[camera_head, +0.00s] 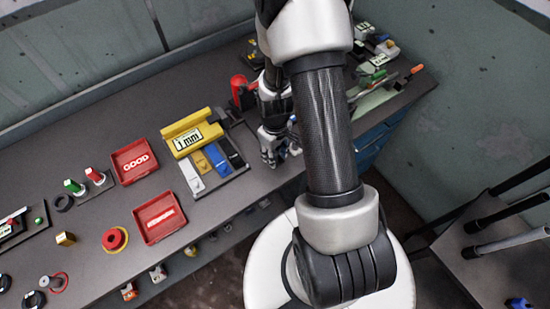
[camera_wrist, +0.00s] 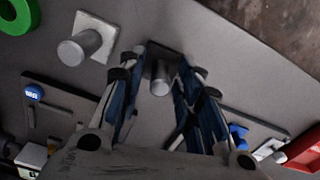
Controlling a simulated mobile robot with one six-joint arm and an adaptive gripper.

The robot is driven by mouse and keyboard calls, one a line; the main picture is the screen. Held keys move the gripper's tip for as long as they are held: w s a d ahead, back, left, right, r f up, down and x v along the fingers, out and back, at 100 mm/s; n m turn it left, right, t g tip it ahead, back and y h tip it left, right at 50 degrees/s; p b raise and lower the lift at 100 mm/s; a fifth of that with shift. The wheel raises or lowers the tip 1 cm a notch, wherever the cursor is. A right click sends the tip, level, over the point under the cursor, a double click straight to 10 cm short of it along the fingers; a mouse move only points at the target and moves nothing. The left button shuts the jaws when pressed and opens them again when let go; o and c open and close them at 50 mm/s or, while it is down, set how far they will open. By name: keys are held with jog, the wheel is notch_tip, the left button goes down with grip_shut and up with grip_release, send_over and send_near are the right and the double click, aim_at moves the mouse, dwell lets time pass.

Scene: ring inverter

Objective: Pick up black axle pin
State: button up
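In the wrist view a grey cylindrical pin on a dark square base (camera_wrist: 159,80), which looks like the black axle pin, stands between the fingers of my gripper (camera_wrist: 162,60). The fingers are apart, one on each side of it, with a small gap to the cylinder. Whether the tips touch the base I cannot tell. In the head view my gripper (camera_head: 277,146) is low over the bench, right of the yellow 1 mm block (camera_head: 190,132); the pin is not distinguishable there.
A similar pin on a light square base (camera_wrist: 80,45) stands close to the left finger in the wrist view. A green ring (camera_wrist: 16,14) lies at the upper left. A red tray (camera_wrist: 301,150) is at the right. Red GOOD tray (camera_head: 134,162) and another red tray (camera_head: 159,217) sit on the bench.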

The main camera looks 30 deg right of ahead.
grip_shut()
jog(key=shift+r, duration=0.1)
dwell(0.5)
notch_tip(320, 180, up, 20)
jog(key=p, duration=0.4)
jog(key=shift+p, duration=0.4)
